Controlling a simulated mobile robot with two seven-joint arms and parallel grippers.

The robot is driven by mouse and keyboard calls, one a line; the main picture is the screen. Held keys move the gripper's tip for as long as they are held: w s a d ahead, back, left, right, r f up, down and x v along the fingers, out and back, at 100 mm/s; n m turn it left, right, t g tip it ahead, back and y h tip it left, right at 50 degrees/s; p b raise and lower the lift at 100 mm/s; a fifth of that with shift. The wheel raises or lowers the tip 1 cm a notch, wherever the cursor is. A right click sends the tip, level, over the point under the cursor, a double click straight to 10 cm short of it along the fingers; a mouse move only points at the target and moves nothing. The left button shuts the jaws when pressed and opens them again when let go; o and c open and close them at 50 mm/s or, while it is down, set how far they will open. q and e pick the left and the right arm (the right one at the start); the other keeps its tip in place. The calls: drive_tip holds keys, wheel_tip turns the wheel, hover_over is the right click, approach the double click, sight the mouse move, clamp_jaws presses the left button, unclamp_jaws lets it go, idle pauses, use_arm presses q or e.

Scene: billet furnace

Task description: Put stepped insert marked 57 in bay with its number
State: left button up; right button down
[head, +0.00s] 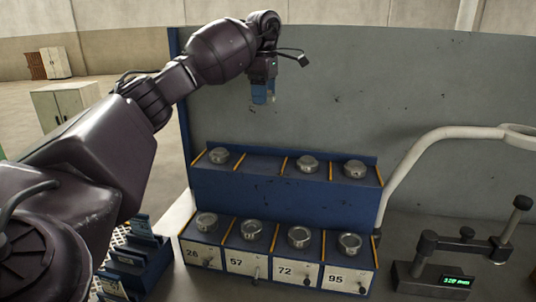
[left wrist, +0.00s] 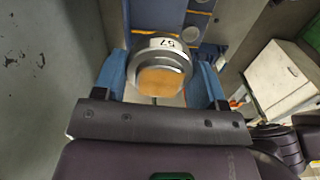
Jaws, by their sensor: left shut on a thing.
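My left gripper (head: 264,92) is raised above and behind the rack, in front of the grey panel. In the left wrist view its blue fingers (left wrist: 162,85) are shut on the stepped insert (left wrist: 165,62), a round metal piece with a white label marked 57 and an orange-tan face. The blue two-tier rack (head: 285,195) stands below, clear of the gripper. Its lower front has plates marked 26, 57 (head: 238,263), 72 and 95. A metal insert sits in each lower bay. The upper tier has three inserts and an empty second bay (head: 257,161). My right gripper is out of view.
A dark measuring stand (head: 450,262) with a green display is at the right. A pale curved tube (head: 430,145) rises behind it. Blue holders (head: 138,258) stand at the lower left, beside my left arm. The grey panel (head: 400,90) closes off the back.

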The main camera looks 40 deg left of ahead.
sight(262, 163)
use_arm(q)
drive_tip(key=shift+w+a+r+n, duration=0.1)
drive_tip(key=shift+a+r+n, duration=0.4)
drive_tip(key=shift+a+r, duration=0.1)
wheel_tip(262, 163, down, 14)
drive_tip(key=shift+f+p, duration=0.2)
drive_tip(key=shift+p, duration=0.3)
drive_tip(key=shift+f, duration=0.65)
drive_tip(key=shift+f+p, duration=0.4)
drive_tip(key=shift+f, duration=1.55)
drive_tip(key=o, duration=1)
drive_tip(key=shift+f, duration=0.2)
drive_tip(key=shift+o, duration=0.2)
drive_tip(key=shift+d, duration=0.1)
